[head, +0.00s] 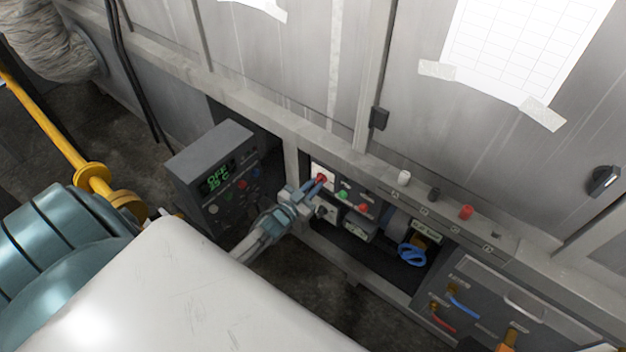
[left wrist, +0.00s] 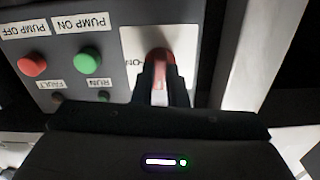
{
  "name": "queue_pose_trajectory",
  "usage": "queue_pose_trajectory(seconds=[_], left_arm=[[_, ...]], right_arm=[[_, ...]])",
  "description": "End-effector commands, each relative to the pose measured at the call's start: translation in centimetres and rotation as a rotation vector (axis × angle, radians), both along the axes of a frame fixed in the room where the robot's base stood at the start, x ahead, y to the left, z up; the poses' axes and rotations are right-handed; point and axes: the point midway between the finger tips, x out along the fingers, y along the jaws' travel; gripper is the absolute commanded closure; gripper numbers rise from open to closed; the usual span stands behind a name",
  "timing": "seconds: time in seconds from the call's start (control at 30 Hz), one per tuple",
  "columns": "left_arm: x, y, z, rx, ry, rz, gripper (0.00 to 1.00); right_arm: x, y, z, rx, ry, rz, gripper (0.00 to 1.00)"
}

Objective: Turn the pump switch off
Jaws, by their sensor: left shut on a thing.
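The red rotary switch (head: 321,178) sits on a white plate at the left end of the dark pump panel (head: 352,197). My left gripper (head: 315,186) reaches it from the lower left, and its fingers are shut on the switch. In the left wrist view the fingers (left wrist: 160,80) close around the red switch (left wrist: 158,55) and hide much of it. Its plate (left wrist: 187,42) shows the partial label "-ON". A green PUMP ON button (left wrist: 88,60) and a red PUMP OFF button (left wrist: 33,64) are beside it. My right gripper is not in view.
A dark control box (head: 212,172) with a green display stands left of my left gripper. A ledge with white (head: 404,177), black and red (head: 466,212) knobs runs above the panel. Blue (head: 411,253) and orange handles are to the right. A large white surface fills the lower front.

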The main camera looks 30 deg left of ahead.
Motion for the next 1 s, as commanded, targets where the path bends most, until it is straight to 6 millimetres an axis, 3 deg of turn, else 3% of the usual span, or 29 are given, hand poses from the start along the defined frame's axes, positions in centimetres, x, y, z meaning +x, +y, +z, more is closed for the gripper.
queue_pose_trajectory(seconds=[0.33,0.83,0.87,0.9,0.97,1.0], left_arm=[[-0.1,0.0,-0.1,-0.123,0.013,0.000,1.00],[-0.1,0.0,-0.2,-0.141,0.015,0.001,1.00],[-0.1,0.0,-0.2,-0.141,0.015,0.001,0.85],[-0.1,0.0,-0.2,-0.141,0.015,0.001,0.78],[-0.1,0.0,-0.2,-0.140,0.014,0.000,0.66],[-0.1,0.0,-0.2,-0.140,0.014,0.000,0.65]], right_arm=[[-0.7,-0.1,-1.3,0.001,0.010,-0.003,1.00],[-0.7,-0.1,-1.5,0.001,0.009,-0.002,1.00],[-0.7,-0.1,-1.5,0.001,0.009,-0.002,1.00],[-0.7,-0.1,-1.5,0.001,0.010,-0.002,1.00],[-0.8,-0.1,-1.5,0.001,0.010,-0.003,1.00],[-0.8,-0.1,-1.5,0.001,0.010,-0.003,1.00]])
